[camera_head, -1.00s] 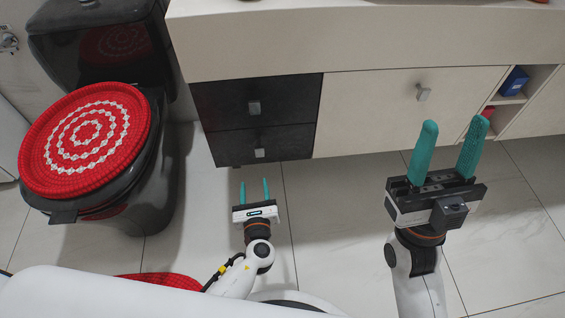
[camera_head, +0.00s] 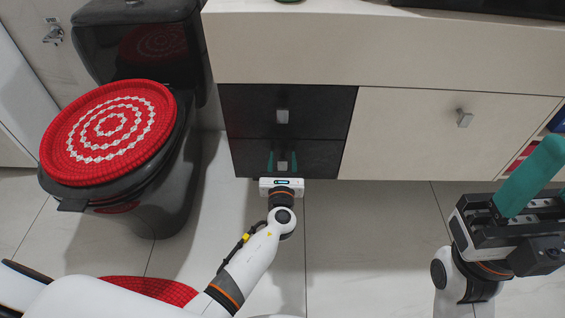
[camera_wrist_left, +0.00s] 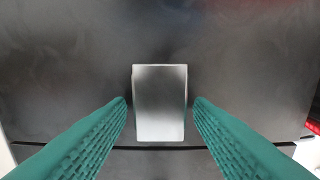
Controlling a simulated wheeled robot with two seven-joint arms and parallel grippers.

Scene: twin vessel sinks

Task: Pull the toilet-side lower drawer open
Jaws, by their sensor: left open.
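The lower black drawer (camera_head: 247,158) is next to the toilet, under a second black drawer, and looks shut. Its small square silver handle (camera_head: 283,165) shows large in the left wrist view (camera_wrist_left: 160,102). My left gripper (camera_head: 283,160) is open at the drawer front, with its teal fingers on either side of the handle. In the left wrist view the fingertips (camera_wrist_left: 160,102) stand left and right of the handle with a gap on each side.
The upper black drawer (camera_head: 245,108) has its own silver handle (camera_head: 282,116). A black toilet (camera_head: 165,212) with a red patterned lid cover (camera_head: 75,165) stands at the left. A beige cabinet door (camera_head: 400,135) is to the right. Tiled floor (camera_head: 370,230) lies clear in front.

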